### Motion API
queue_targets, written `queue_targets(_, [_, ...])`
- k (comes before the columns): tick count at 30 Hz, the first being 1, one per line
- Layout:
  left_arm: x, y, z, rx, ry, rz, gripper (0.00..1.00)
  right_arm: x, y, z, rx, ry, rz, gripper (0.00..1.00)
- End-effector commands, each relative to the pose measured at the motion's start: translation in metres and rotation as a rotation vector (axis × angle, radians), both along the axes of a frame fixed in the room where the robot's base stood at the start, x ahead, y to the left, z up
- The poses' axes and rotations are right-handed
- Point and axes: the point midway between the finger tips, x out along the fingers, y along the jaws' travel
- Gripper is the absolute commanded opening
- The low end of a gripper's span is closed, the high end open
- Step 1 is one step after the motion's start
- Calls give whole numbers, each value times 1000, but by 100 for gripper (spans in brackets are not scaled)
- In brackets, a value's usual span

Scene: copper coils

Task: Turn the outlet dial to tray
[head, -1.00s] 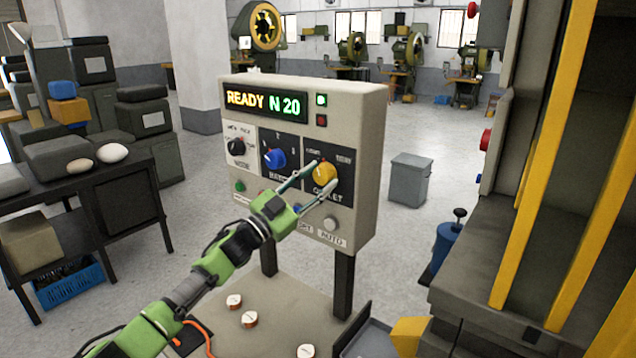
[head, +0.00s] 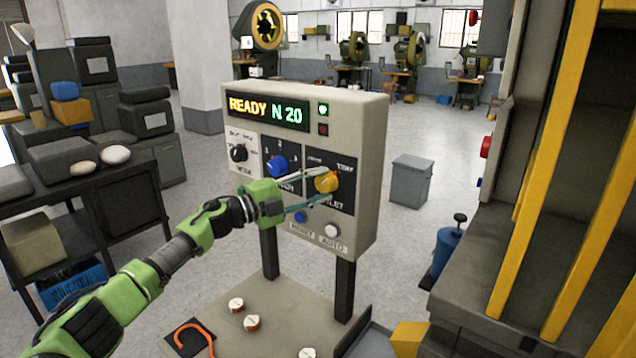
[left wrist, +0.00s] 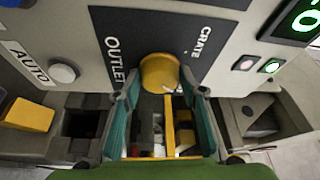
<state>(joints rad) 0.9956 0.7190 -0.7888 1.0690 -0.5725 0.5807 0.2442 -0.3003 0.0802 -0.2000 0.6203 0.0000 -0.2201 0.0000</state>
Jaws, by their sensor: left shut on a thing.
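The yellow outlet dial (head: 328,182) sits on the dark outlet plate at the right of the control panel (head: 362,140). It also shows in the left wrist view (left wrist: 158,72), where OUTLET and CRATE are readable beside it. A small white mark on the dial's lower right in that view appears to face away from the CRATE word. The second position label is too small to read surely in the head view. My left gripper (head: 325,186) is shut on the dial, one finger above and one below it. My right gripper is not in view.
A blue dial (head: 276,164) and a black dial (head: 239,153) are to the left on the panel. The display (head: 266,109) reads READY N 20, with a green lamp lit. Below are push buttons and several coils (head: 236,304) on a board.

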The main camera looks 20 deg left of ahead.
Motion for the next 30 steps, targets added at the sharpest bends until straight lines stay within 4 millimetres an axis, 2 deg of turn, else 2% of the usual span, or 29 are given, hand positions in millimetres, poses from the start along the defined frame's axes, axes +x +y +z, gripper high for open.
queue_targets(12, [0,0,2,170,-62,0,16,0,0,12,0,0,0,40])
queue_targets(28, [0,-1,1,191,-70,-2,16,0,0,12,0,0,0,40])
queue_targets(29, [0,-1,1,191,-70,-2,40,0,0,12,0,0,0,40])
queue_targets(30, [0,-1,1,191,-70,-2,51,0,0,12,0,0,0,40])
